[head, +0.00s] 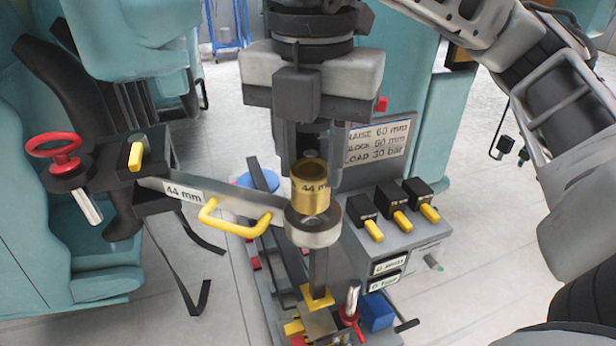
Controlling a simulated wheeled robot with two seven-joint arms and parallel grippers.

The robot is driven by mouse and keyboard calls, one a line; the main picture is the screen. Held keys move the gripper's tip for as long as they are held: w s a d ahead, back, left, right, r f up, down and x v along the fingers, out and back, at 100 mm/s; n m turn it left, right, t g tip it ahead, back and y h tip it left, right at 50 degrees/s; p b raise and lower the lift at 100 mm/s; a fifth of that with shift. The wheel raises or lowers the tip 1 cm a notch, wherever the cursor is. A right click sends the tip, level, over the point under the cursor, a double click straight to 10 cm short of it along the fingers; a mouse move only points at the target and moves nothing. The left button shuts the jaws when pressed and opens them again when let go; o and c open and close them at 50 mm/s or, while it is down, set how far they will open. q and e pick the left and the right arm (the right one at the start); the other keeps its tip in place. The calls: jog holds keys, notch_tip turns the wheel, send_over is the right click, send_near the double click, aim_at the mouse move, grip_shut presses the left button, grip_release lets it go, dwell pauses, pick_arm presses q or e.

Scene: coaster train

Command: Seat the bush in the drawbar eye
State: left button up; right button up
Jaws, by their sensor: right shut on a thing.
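My right gripper (309,155) points straight down from the top of the head view. It is shut on the brass bush (312,200), a short upright cylinder marked 44 mm. The drawbar eye (313,238) is a light grey ring at the right end of a flat grey drawbar (235,202), which also carries a 44 mm label. The bush is over the eye, and its lower edge overlaps the ring's opening in the picture. I cannot tell whether it touches or has entered the ring. My left gripper is not in view.
A yellow handle (233,220) stands along the drawbar. A black block with a yellow lever (136,156) and a red handwheel (54,150) are at left. A grey control box (405,235) with several yellow-lever switches stands close right. Teal car bodies flank the scene.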

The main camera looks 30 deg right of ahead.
aim_at(315, 179)
jog(key=shift+w+d+f, duration=0.4)
jog(key=shift+f, duration=0.25)
jog(key=f, duration=0.3)
jog(key=shift+w+d, duration=0.3)
jog(key=shift+d, duration=0.05)
jog(key=shift+f, duration=0.45)
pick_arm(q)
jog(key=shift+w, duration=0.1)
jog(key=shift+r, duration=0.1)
pick_arm(e)
jog(key=shift+f, duration=0.15)
jog(key=shift+a+f+b, duration=0.1)
jog(key=shift+f+b, duration=0.1)
jog(key=shift+b, duration=0.15)
jog(key=o, duration=1)
jog(key=shift+r, duration=0.15)
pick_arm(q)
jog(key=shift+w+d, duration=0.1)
pick_arm(e)
jog(key=shift+o, duration=0.2)
